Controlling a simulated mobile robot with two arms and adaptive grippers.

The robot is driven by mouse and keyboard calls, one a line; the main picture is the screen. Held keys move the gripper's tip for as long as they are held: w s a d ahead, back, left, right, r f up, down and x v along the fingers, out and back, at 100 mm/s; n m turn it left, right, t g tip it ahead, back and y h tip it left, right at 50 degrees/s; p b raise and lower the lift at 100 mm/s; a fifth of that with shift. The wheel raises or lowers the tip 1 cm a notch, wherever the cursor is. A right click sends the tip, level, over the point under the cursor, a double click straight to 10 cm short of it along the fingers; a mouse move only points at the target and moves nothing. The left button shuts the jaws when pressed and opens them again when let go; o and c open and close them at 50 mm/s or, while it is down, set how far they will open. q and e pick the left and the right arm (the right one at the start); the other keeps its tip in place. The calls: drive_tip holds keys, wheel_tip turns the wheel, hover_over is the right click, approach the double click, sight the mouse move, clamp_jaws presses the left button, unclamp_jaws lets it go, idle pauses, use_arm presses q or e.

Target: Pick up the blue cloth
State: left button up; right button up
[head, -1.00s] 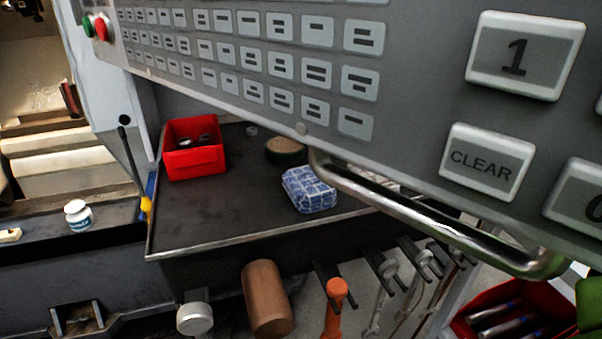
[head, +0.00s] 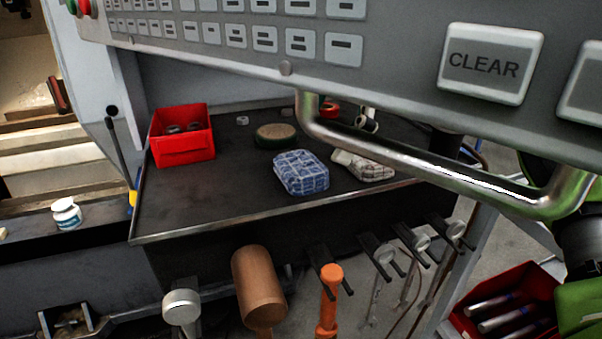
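The blue cloth (head: 301,173) is a folded, blue and white checked bundle. It lies on the dark tray top (head: 215,205) near its front edge, in the middle of the head view. Neither of my grippers shows in the head view.
A control panel (head: 380,60) with a metal handle (head: 440,172) hangs over the tray's back and right. A red bin (head: 182,137) and a round green-rimmed disc (head: 276,135) stand behind the cloth. Hammers and wrenches hang below the front edge.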

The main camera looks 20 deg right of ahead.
sight(304, 161)
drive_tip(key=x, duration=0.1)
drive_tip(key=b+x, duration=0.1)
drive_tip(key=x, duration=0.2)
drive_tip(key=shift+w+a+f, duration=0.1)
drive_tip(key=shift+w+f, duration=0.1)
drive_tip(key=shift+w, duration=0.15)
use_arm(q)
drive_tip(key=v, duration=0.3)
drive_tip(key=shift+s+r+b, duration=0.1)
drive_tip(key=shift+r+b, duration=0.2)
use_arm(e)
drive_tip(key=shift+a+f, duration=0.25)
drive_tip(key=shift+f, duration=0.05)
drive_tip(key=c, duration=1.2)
